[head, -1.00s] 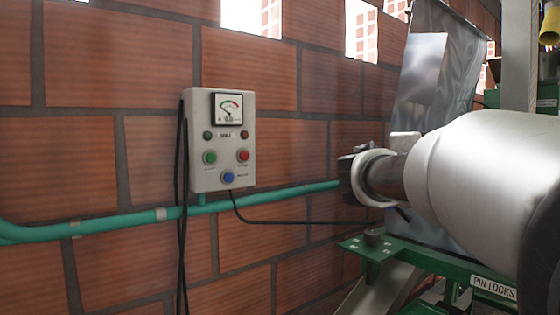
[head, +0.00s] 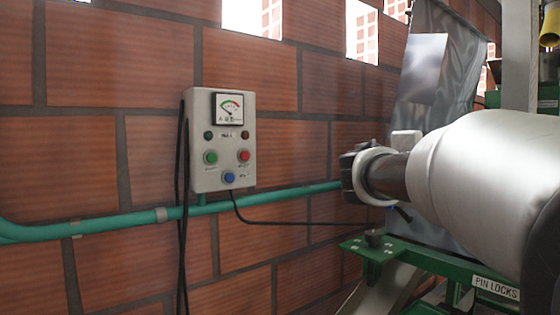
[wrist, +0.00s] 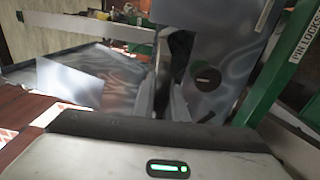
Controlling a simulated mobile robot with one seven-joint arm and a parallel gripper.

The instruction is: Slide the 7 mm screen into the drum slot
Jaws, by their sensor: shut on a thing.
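My gripper (wrist: 170,85) is in the wrist view, with dark fingers pointing away from the camera. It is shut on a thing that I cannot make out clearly. My arm hides most of the grip in the head view. A grey metal panel with a dark round knob (wrist: 207,78) stands just right of the fingers. I cannot tell the 7 mm screen or the drum slot apart with certainty in either view.
A green frame with a PIN LOCKS label (head: 496,287) runs beneath my arm and shows at right in the wrist view (wrist: 277,75). A shiny grey sheet (head: 455,65) stands behind. A control box (head: 222,140) and green pipe (head: 110,222) are on the brick wall.

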